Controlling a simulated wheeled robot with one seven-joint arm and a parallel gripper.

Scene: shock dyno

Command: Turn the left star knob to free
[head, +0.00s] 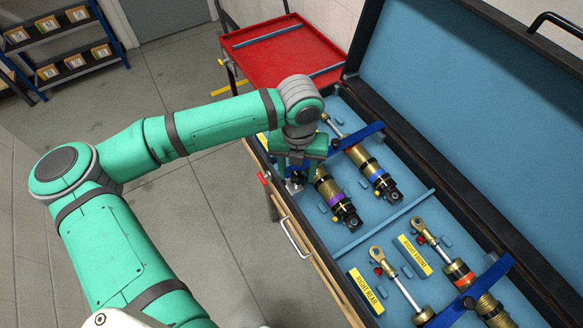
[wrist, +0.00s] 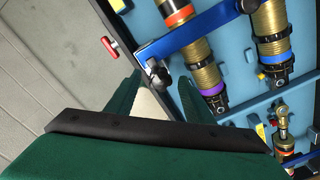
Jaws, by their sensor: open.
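A dark star knob (wrist: 158,75) with a grey metal part sits at the near end of a blue clamp bar (wrist: 195,38) in the wrist view. In the head view my gripper (head: 293,184) is over the case's near edge at the bar's end, and my wrist mostly hides the knob. The bar (head: 360,137) crosses two gold shock absorbers (head: 330,187) (head: 370,166).
The case's blue lid (head: 470,90) stands open behind. A red latch handle (wrist: 110,47) is close left of the knob. A second blue bar (head: 490,280) crosses shocks beside the yellow labels (head: 415,255).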

